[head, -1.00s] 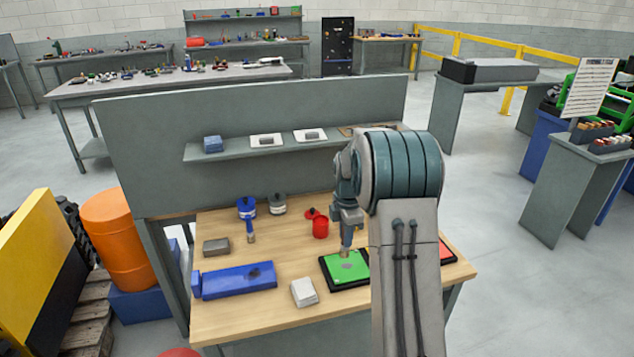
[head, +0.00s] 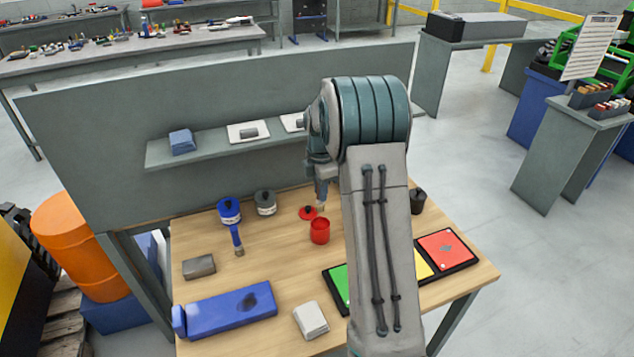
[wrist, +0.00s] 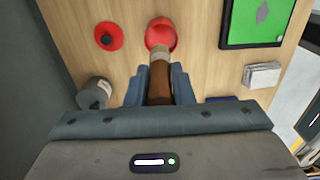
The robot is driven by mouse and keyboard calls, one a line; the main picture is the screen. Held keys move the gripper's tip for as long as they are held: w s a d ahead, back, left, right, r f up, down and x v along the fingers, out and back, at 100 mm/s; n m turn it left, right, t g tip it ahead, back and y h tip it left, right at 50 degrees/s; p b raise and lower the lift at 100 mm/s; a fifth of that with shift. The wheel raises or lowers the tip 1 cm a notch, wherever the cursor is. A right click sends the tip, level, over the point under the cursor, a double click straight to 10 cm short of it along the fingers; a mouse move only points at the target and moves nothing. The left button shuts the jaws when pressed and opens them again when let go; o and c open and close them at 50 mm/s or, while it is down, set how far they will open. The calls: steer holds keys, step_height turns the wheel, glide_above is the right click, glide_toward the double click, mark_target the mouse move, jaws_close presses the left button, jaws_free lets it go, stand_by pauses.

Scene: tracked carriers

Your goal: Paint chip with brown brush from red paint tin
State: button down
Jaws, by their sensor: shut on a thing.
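My gripper (wrist: 158,88) is shut on the brown brush (wrist: 160,78), bristle end pointing away from the wrist. The brush tip is at the red paint tin (wrist: 161,34) in the wrist view. In the head view the brush (head: 322,208) shows just above the open red tin (head: 320,233); I cannot tell whether it touches the paint. A green panel (wrist: 240,25) with a grey chip mark (wrist: 263,12) lies beside it. The head view shows part of the green panel (head: 340,283), a yellow panel (head: 424,266) and a red panel (head: 440,262) with a grey mark; my arm hides the rest.
A blue tin (head: 229,210) with a blue brush (head: 237,240) and a grey tin (head: 265,203) stand left. A back panel rises behind.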

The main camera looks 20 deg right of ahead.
mark_target(321, 207)
steer(key=shift+s+a+f+b, duration=0.15)
steer(key=shift+f+b, duration=0.25)
steer(key=shift+f, duration=0.25)
steer(key=shift+f+b, duration=1.35)
steer(key=shift+f, duration=0.9)
steer(key=shift+f+b, duration=0.4)
steer(key=shift+f, duration=0.2)
steer(key=shift+r, duration=0.15)
steer(key=shift+r+p, duration=2.25)
steer(key=shift+r, duration=1.2)
steer(key=shift+f, duration=0.1)
